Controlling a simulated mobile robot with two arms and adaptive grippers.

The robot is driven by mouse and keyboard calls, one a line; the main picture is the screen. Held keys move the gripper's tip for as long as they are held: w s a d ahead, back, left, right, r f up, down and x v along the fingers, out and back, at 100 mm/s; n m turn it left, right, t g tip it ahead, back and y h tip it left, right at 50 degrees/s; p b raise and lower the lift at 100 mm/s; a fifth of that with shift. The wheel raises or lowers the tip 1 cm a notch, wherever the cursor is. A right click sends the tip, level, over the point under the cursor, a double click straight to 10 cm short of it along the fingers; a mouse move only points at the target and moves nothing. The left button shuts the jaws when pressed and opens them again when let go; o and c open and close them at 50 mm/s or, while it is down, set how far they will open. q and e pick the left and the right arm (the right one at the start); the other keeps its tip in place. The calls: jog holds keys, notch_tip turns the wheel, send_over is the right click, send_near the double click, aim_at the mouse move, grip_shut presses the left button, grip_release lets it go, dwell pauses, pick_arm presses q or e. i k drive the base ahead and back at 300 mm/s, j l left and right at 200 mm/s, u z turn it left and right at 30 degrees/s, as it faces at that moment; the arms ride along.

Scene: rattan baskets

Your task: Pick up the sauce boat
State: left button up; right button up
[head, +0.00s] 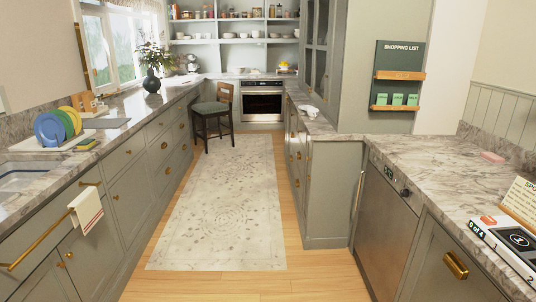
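A small white object (310,111), which may be the sauce boat, sits on the marble counter to the right of the rug, near its front edge. It is too small to make out a spout or handle. Other small white dishes (243,35) stand on the back shelves, and I cannot tell whether any is a sauce boat. Neither of my grippers is in view.
A rug (225,205) lies on the clear floor between the counters. A chair (212,117) stands at the far left of the aisle. Colored plates (50,129) stand by the sink (22,176). An oven (262,102) is at the back. Boxes (505,240) lie at the right.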

aim_at(313, 114)
jog(key=i, duration=2.35)
